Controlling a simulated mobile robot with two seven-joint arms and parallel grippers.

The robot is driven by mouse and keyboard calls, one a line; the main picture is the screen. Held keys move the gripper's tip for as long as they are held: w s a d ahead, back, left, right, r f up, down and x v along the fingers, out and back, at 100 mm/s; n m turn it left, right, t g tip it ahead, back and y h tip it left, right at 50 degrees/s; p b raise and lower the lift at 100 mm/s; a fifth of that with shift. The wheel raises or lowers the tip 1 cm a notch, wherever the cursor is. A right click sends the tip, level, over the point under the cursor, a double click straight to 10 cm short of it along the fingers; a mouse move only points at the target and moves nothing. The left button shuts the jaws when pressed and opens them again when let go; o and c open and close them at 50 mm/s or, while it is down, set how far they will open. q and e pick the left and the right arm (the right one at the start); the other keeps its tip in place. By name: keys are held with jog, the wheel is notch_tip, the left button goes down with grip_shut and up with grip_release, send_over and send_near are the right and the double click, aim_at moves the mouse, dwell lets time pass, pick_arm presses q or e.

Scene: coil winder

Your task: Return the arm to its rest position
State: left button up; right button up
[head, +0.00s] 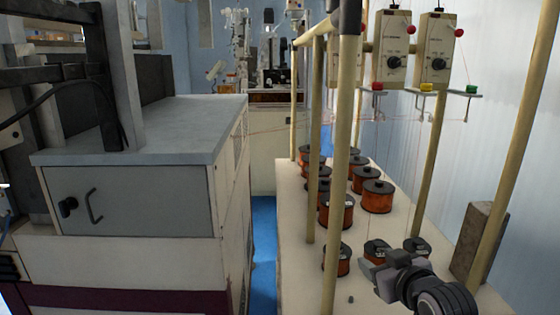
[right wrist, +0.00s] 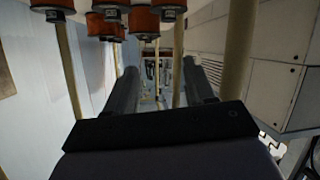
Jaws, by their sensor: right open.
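My right gripper (head: 372,276) is at the lower right of the head view, above the white bench (head: 300,262) that holds the wire spools. It points to the left and away from my forearm. In the right wrist view its two dark fingers (right wrist: 163,78) stand apart with nothing between them, so it is open and empty. Copper-coloured spools with black tops (head: 336,211) stand on the bench behind and beside the gripper. Whether it touches any spool cannot be told. My left gripper is not in view.
Tan poles (head: 342,150) rise from the bench close to the gripper. Winder boxes with knobs (head: 391,50) hang above, with thin wires below them. A grey-topped cabinet (head: 150,125) stands at left. A blue floor strip (head: 263,240) lies free between cabinet and bench.

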jog(key=s+f+g, duration=0.2)
jog(key=s+f, duration=1.1)
jog(key=f, duration=0.4)
jog(key=s+f, duration=0.3)
jog(key=s, duration=0.4)
jog(key=s+f+m+g+p, duration=0.1)
jog(key=s+f, duration=0.3)
jog(key=s, duration=0.4)
jog(key=shift+f+p, duration=0.3)
jog(key=shift+d, duration=0.1)
jog(key=shift+s, duration=0.1)
jog(key=shift+c, duration=1.1)
